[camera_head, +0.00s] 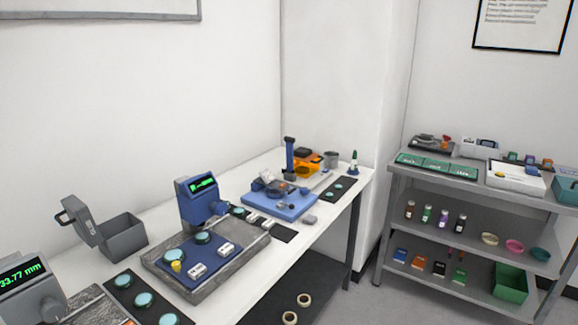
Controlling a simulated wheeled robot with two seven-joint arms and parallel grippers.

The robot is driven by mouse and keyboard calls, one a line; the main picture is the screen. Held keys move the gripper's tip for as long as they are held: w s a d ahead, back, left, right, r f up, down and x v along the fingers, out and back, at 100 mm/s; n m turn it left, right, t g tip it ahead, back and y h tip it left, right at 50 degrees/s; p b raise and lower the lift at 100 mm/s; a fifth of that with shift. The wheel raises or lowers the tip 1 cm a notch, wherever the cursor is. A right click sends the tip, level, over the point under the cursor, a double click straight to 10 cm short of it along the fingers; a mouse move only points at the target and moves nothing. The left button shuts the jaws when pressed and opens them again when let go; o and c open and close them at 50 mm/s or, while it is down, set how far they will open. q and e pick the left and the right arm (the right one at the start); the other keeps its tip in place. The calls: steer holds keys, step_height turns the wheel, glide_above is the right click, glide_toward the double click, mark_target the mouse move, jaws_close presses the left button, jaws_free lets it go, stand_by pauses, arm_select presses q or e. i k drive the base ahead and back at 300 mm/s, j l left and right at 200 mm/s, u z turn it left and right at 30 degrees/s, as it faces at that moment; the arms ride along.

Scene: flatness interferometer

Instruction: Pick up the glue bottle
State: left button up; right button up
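No thing in view is plainly marked as the glue bottle. Neither of my grippers is in view.
A blue instrument (197,203) stands by a grey granite plate (163,268) on the table. Beyond it are a blue tray (265,205) and an orange box (307,167). An open grey case (124,238) is at left. A green bin (510,282) sits on the rack's bottom shelf.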

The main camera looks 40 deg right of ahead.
mark_target(353, 167)
steer(key=z, duration=1.75)
steer(key=i+l, duration=0.2)
steer(key=i, duration=0.2)
